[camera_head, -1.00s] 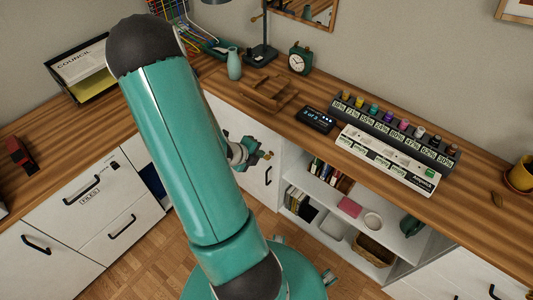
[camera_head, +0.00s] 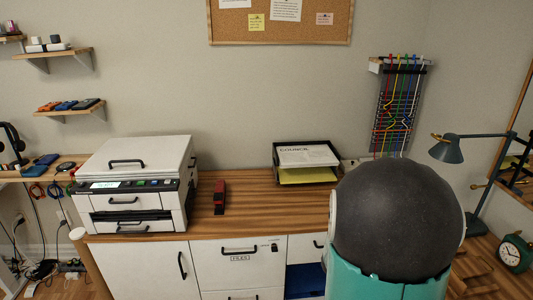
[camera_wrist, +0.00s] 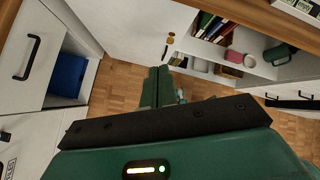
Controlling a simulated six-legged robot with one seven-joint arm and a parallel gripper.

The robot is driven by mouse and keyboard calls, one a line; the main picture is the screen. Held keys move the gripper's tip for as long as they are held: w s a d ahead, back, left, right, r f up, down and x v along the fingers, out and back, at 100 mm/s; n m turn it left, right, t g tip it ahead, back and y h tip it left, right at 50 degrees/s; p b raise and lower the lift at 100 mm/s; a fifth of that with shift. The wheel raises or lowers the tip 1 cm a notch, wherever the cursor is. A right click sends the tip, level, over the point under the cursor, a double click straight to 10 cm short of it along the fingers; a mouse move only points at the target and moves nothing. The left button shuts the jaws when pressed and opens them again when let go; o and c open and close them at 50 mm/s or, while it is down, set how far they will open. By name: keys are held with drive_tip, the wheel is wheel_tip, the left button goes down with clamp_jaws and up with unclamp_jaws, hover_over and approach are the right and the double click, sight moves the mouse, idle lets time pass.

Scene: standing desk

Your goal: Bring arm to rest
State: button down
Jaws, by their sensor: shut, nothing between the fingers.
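My gripper (camera_wrist: 158,72) shows in the wrist view as two green fingers lying side by side, shut with nothing between them. It points out over the wooden floor (camera_wrist: 118,88), in front of the white cabinets, and touches nothing that I can see. In the head view, my arm's dark rounded joint and teal link fill the lower right, and the gripper does not show there.

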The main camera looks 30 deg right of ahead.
drive_tip(key=w+a+r+m+t+y, duration=0.2)
drive_tip(key=a+r+m, duration=0.5)
drive_tip(key=a, duration=0.4)
drive_tip(key=w+a+r+m+t+y, duration=0.2)
drive_tip(key=w+a+r+m+t, duration=0.2)
drive_tip(key=a+r+m, duration=0.3)
drive_tip(key=a, duration=0.5)
drive_tip(key=shift+w+a+r+m+y, duration=0.15)
drive_tip(key=shift+w+r+m+y, duration=0.15)
drive_tip(key=shift+w+r+y, duration=0.1)
drive_tip(key=c, duration=2.1)
unclamp_jaws()
drive_tip(key=a+r+m+y, duration=0.1)
drive_tip(key=a, duration=0.2)
drive_tip(key=s+a+r+m+t+y, duration=0.1)
drive_tip(key=a+r, duration=0.1)
drive_tip(key=a, duration=0.2)
drive_tip(key=s+a+r+m+t+y, duration=0.1)
drive_tip(key=a+r+m, duration=0.1)
drive_tip(key=a, duration=0.2)
drive_tip(key=o, duration=0.4)
drive_tip(key=shift+s+a+r+y, duration=0.1)
drive_tip(key=shift+a+r+y, duration=0.05)
drive_tip(key=shift+a+y, duration=0.2)
drive_tip(key=o, duration=0.7)
drive_tip(key=c, duration=0.4)
drive_tip(key=shift+d, duration=0.1)
drive_tip(key=shift+d+m, duration=0.1)
drive_tip(key=shift+m, duration=0.2)
